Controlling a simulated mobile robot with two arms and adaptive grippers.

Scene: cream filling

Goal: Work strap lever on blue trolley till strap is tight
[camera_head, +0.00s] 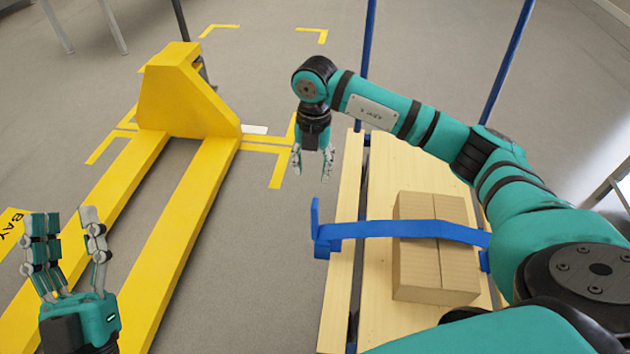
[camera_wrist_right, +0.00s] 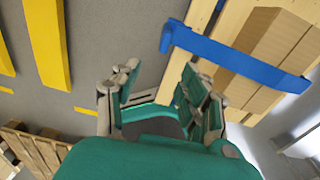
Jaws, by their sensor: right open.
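The blue strap (camera_head: 412,229) runs across a cardboard box (camera_head: 415,272) on the wooden deck (camera_head: 344,262) of the trolley. At the strap's left end the blue strap lever (camera_head: 316,218) stands upright at the deck's edge. The strap also shows in the right wrist view (camera_wrist_right: 235,58), with its lever end (camera_wrist_right: 167,37) above the fingers. My right gripper (camera_head: 313,163) hangs fingers down, open and empty, beyond the lever and apart from it. My left gripper (camera_head: 62,228) is open and empty at the lower left, fingers up, far from the trolley.
A yellow pallet jack (camera_head: 182,100) with two long forks stands left of the trolley. Blue posts (camera_head: 369,40) rise from the trolley's far end. Yellow tape marks (camera_head: 278,168) lie on the grey floor. A gap of bare floor separates the jack and trolley.

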